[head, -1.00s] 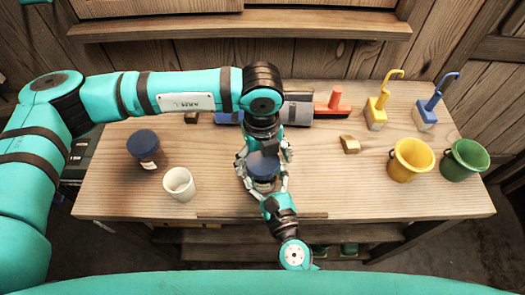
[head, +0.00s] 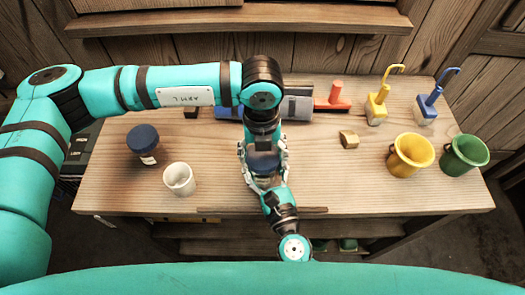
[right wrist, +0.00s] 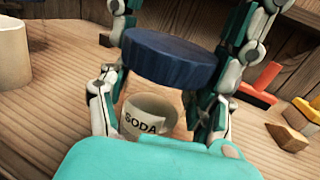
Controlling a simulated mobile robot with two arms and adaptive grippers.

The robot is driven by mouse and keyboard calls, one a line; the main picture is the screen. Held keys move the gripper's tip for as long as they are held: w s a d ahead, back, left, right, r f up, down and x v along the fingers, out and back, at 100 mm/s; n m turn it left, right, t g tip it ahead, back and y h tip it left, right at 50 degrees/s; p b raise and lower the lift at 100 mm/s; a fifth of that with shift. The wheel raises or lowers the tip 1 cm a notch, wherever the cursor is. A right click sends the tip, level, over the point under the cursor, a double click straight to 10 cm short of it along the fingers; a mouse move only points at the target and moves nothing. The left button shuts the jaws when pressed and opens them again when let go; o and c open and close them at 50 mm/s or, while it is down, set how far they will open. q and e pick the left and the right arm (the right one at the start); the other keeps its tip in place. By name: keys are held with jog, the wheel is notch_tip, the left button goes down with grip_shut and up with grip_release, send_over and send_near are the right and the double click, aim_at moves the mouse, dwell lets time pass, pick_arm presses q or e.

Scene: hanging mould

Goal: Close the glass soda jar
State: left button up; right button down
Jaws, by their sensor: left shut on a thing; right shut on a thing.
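The glass soda jar (right wrist: 150,112), labelled SODA, stands upright at the middle of the table's front. Its dark blue lid (right wrist: 170,57) is at the jar's mouth; I cannot tell whether it is fully seated. The lid also shows in the head view (head: 263,163). My left gripper (head: 265,148) reaches down from above and is shut on the lid, a finger at each side. My right gripper (right wrist: 160,105) comes from the front and is shut around the jar's body. The grippers hide much of the jar in the head view.
A second blue-lidded jar (head: 144,142) and a white cup (head: 179,179) stand to the left. A small wooden block (head: 349,140), a yellow pot (head: 409,156) and a green pot (head: 465,156) are to the right. Tools stand along the back.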

pick_arm(q)
jog(key=m, duration=0.6)
jog(key=shift+m, duration=0.3)
jog(key=o, duration=1.3)
jog(key=shift+r, duration=2.25)
jog(key=shift+c, duration=0.2)
notch_tip(320, 180, up, 4)
jog(key=n, duration=0.5)
jog(key=shift+a+f+n, duration=0.1)
jog(key=shift+f+n, duration=0.15)
jog(key=shift+n, duration=0.15)
